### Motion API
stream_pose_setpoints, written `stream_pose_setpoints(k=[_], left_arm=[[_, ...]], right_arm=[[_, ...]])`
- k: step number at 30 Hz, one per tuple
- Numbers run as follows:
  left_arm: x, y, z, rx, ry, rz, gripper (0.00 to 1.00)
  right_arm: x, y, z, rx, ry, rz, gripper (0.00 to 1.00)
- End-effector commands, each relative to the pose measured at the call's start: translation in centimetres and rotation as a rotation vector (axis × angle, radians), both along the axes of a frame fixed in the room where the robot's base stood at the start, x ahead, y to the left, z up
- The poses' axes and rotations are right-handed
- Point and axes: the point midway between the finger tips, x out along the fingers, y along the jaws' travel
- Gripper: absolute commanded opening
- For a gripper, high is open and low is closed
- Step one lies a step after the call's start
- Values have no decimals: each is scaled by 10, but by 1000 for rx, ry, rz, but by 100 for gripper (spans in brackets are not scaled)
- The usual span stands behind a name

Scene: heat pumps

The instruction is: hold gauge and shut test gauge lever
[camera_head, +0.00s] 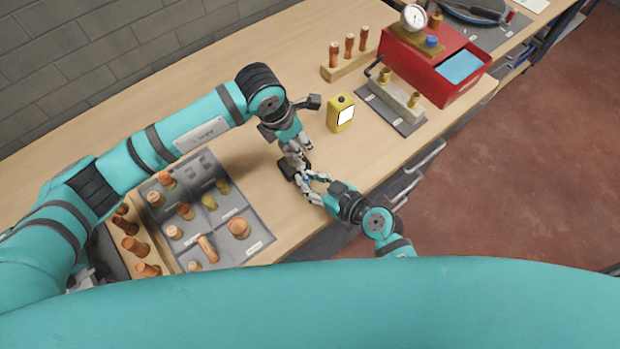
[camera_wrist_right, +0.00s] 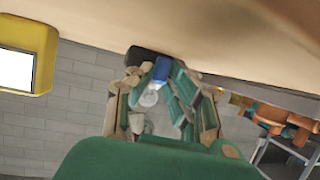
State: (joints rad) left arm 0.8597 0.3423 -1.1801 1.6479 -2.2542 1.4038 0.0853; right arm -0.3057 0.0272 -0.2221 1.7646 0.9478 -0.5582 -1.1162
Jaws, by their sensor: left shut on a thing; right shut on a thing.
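My left gripper (camera_head: 295,159) reaches down over the bench, shut on a small device that I take for the test gauge; the fingers hide most of it. A dark block (camera_head: 287,170) shows just below these fingers. My right gripper (camera_head: 312,184) meets it from the lower right, its fingers close to the left ones. In the right wrist view, my right gripper (camera_wrist_right: 164,92) is closed around a small blue piece (camera_wrist_right: 161,70), apparently the lever. A dark part (camera_wrist_right: 146,56) sits beside it. The lever's exact angle cannot be told.
A yellow instrument (camera_head: 340,113) stands close behind the grippers. A grey tray of copper fittings (camera_head: 262,238) lies to the left. A red box (camera_head: 455,48), another dial gauge (camera_head: 413,17), a valve block (camera_head: 397,92) and a wooden rack (camera_head: 352,66) stand at the back right.

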Motion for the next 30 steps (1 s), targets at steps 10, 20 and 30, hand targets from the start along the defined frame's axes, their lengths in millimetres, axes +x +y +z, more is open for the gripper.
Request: stream_pose_setpoints(k=[10, 20, 30], left_arm=[[0, 2, -2, 6, 0, 1, 0], [1, 2, -2, 6, -1, 2, 0], [1, 2, -2, 7, -1, 2, 0]], right_arm=[[0, 0, 0, 29, 14, 0, 0], [-1, 2, 1, 70, 35, 1, 0], [-3, 6, 1, 213, 121, 6, 0]])
